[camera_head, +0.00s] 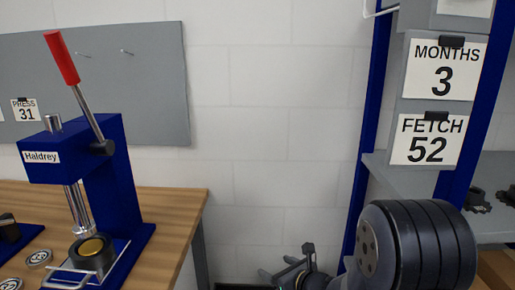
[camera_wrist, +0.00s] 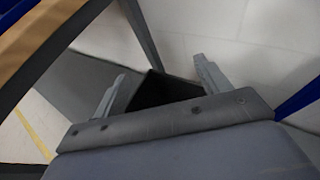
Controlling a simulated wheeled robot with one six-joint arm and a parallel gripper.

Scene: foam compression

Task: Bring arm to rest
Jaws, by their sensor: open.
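My gripper (camera_head: 285,262) is low at the bottom middle of the head view, in the gap between the wooden bench and the blue-framed rack. In the wrist view my gripper (camera_wrist: 160,70) has its two grey fingers spread wide apart, with nothing held between them. A dark, black shape shows beyond and between the fingers; I cannot tell what it is. My thick dark arm link fills the lower right of the head view, in front of the rack. Part of the gripper is cut off by the lower edge of the head view.
A wooden bench (camera_head: 175,202) at left carries a blue Haldrey press (camera_head: 110,170) with a red-tipped lever (camera_head: 62,58). At right stands a blue-posted rack (camera_head: 371,120) with signs reading MONTHS 3 (camera_head: 443,68) and FETCH 52 (camera_head: 430,141). White wall lies between.

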